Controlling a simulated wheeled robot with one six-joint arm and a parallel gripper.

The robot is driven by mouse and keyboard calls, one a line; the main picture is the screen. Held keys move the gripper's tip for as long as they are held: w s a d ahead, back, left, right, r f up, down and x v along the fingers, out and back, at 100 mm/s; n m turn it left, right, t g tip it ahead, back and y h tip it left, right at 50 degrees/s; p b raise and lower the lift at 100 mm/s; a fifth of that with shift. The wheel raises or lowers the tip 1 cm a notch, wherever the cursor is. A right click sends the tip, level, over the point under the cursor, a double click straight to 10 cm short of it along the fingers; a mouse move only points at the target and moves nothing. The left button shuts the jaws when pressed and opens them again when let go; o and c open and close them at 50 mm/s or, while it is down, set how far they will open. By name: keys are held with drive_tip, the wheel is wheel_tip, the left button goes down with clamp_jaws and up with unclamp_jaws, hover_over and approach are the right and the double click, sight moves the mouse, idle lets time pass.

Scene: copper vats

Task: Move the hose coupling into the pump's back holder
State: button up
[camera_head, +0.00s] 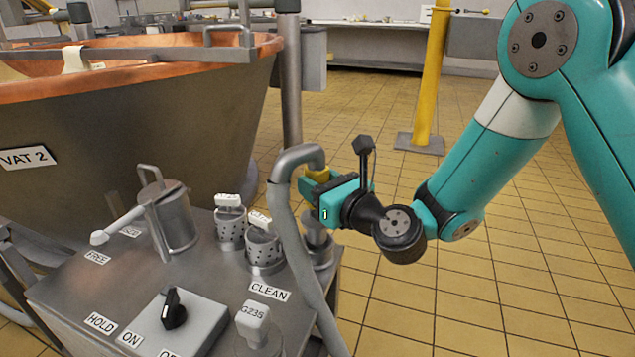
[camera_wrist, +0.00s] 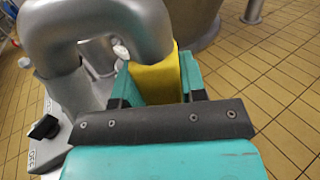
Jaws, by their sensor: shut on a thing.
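My gripper (camera_head: 322,188) is shut on the yellow part of the hose coupling (camera_head: 317,174), at the end of the bent grey hose (camera_head: 283,190). In the wrist view the yellow coupling (camera_wrist: 158,78) sits between the two teal fingers, and the grey hose arches away to the left. The hose runs down the front right of the grey pump top (camera_head: 110,275). A metal holder (camera_head: 318,254) stands at the pump's right edge, just below the coupling. The hose and gripper partly hide it, and I cannot tell whether the coupling touches it.
Perforated metal cups (camera_head: 230,236) with white-tagged items stand left of the hose. A metal cylinder with a lever (camera_head: 172,220), a black knob (camera_head: 173,308) and a tagged white piece (camera_head: 253,322) are also on the pump. A copper vat (camera_head: 140,110) rises behind.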

drive_tip(key=shift+f+b, duration=1.55)
drive_tip(key=shift+f, duration=0.15)
drive_tip(key=shift+f+b, duration=0.55)
drive_tip(key=shift+f, duration=0.2)
drive_tip(key=o, duration=1.1)
drive_tip(key=shift+f, duration=0.1)
